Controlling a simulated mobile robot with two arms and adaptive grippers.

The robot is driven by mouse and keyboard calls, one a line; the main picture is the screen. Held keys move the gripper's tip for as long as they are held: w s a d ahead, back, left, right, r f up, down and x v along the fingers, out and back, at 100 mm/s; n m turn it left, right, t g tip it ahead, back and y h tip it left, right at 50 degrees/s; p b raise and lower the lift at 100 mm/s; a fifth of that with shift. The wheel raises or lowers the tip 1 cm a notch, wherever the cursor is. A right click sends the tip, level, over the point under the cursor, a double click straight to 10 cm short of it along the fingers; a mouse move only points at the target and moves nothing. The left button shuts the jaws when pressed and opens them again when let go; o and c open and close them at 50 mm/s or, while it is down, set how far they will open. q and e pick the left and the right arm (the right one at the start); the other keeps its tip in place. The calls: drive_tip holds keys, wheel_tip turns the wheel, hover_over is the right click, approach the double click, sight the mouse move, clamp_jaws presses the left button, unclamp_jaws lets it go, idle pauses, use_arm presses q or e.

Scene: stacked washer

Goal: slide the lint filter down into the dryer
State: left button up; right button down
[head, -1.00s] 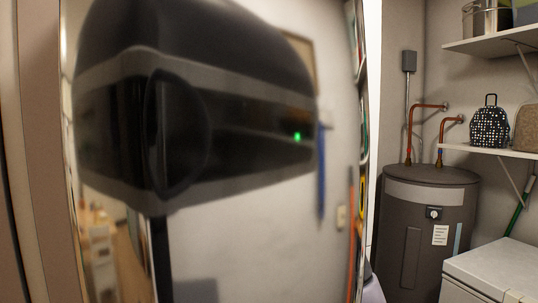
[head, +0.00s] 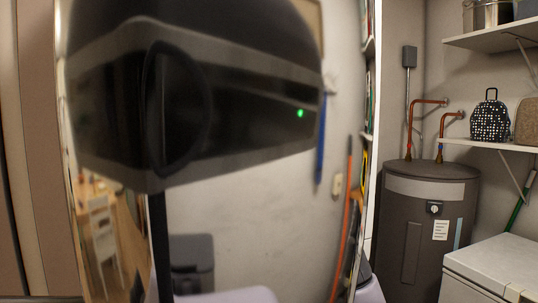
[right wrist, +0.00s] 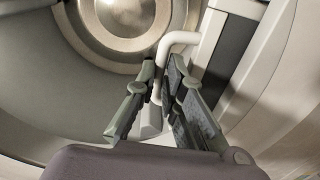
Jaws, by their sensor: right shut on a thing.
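In the right wrist view, my right gripper (right wrist: 159,90) is shut on a white bent bar (right wrist: 178,39), which looks like the lint filter's handle. Beside it on the right is a white-framed piece with a dark grey panel (right wrist: 229,52); I cannot tell whether this is the filter or its slot. The dryer's grey drum interior (right wrist: 60,95) lies behind, with a shiny round center at the top. The fingers cover part of the bar, and the lower end is hidden. My left gripper is not in view, and the head view shows neither gripper nor the dryer's opening.
In the head view, a large mirror-like surface (head: 250,235) stands close in front. A dark grey water heater (head: 425,230) with copper pipes stands at right. A white chest-like appliance (head: 495,265) is lower right, below wall shelves (head: 495,147) holding a patterned bag (head: 490,120).

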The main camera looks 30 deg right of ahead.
drive_tip(key=shift+f+b, duration=1.95)
drive_tip(key=shift+f, duration=0.3)
drive_tip(key=c, duration=1.7)
unclamp_jaws()
drive_tip(key=shift+o, duration=0.5)
drive_tip(key=shift+a, duration=0.1)
drive_tip(key=v, duration=0.8)
drive_tip(key=shift+r, duration=0.25)
drive_tip(key=shift+r, duration=0.1)
